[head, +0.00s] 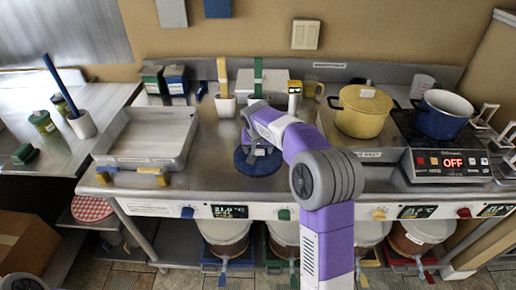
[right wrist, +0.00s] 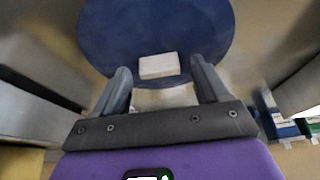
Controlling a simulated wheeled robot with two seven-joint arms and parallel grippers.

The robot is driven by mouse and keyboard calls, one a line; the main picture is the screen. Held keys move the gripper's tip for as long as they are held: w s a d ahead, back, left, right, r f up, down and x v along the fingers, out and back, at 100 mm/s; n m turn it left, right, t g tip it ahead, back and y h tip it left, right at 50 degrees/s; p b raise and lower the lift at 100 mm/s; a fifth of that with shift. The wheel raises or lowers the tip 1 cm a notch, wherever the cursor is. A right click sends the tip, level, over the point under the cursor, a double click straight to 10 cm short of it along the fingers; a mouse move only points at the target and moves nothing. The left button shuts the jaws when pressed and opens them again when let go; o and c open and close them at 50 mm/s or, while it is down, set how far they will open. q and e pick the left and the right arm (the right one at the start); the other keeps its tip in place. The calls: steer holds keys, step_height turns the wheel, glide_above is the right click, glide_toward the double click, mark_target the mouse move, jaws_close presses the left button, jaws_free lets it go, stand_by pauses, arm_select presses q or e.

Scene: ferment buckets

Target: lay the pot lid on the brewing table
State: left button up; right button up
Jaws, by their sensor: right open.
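The blue pot lid (head: 257,166) lies on the steel brewing table (head: 208,172), right of the grey tray, with its white block knob up. In the right wrist view the round lid (right wrist: 155,25) and its knob (right wrist: 158,66) show clearly. My right gripper (head: 254,146) is low over the lid, partly hiding it in the head view. In the right wrist view its open fingers (right wrist: 159,72) stand on either side of the knob, with gaps beside it. An open blue pot (head: 442,115) stands on the hotplate. My left gripper is not in view.
A shallow grey tray (head: 150,136) is left of the lid. A yellow lidded pot (head: 362,113) stands at the right, beside the hotplate (head: 440,160) reading OFF. Cups with tools (head: 225,105) and boxes line the back. Buckets (head: 226,238) sit under the table.

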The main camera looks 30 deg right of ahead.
steer(key=p+v, duration=0.3)
steer(key=v, duration=0.9)
